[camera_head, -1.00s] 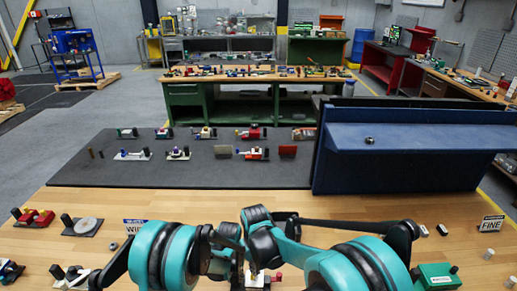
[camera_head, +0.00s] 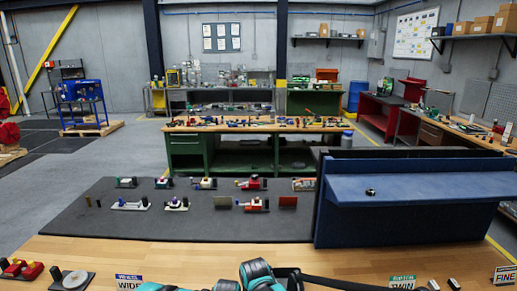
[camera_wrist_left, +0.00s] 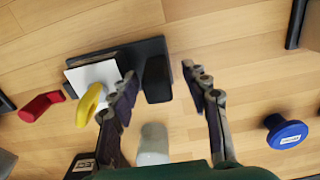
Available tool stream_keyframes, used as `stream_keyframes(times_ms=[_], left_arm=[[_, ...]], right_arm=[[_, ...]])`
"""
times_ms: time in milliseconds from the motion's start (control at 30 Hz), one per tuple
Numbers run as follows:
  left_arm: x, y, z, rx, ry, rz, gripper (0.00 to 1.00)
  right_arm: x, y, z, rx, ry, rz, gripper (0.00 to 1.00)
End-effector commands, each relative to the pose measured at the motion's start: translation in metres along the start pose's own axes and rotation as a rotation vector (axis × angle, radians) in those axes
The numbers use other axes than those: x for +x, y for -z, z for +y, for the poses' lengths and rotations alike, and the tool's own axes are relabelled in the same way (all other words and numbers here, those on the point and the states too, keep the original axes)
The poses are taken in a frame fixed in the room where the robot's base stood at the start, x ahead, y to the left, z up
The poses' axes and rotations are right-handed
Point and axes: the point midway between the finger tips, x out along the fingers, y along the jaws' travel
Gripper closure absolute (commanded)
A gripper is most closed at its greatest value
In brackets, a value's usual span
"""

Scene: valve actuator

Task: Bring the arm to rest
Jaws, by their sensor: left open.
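My left gripper (camera_wrist_left: 160,75) is open in the left wrist view, its two dark fingers spread wide apart above the wooden bench. A black upright block (camera_wrist_left: 157,80) on a dark base plate shows between the fingertips; I cannot tell whether anything touches it. Beside the left finger are a white plate (camera_wrist_left: 88,75) and a yellow handle (camera_wrist_left: 88,103). A grey-white cylinder (camera_wrist_left: 153,145) stands between the fingers, nearer the wrist. In the head view only teal and black links of my arm (camera_head: 258,275) show at the bottom edge; no gripper is visible there.
A red handle (camera_wrist_left: 41,106) and a blue round knob (camera_wrist_left: 286,132) flank the gripper. On the wooden bench (camera_head: 200,255) lie signs and small fixtures. A dark mat (camera_head: 110,220) holds several valve assemblies. A blue shelf unit (camera_head: 415,205) stands at the right.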

Motion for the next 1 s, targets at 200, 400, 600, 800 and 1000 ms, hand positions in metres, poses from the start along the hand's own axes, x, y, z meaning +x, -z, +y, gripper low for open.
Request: stream_keyframes(times_ms=[200, 400, 600, 800, 1000], left_arm=[[-0.031, -0.001, 0.002, 0.004, -0.001, 0.0, 0.53], [-0.061, 0.0, 0.001, 0.003, -0.001, 0.0, 0.53], [-0.076, 0.0, 0.001, 0.002, -0.002, -0.001, 0.53], [-0.079, -0.001, 0.002, 0.002, -0.006, -0.004, 0.53], [-0.076, -0.002, 0.001, 0.002, -0.006, -0.006, 0.53]], right_arm=[[0.001, 0.001, -0.002, -0.004, 0.002, 0.002, 1.0], [0.001, 0.001, -0.002, -0.003, 0.001, 0.001, 1.0], [0.001, 0.0, -0.001, -0.001, 0.0, 0.0, 1.0], [0.003, 0.0, 0.001, 0.0, -0.004, -0.002, 1.0], [0.003, 0.0, 0.002, 0.002, -0.006, -0.003, 1.0]])
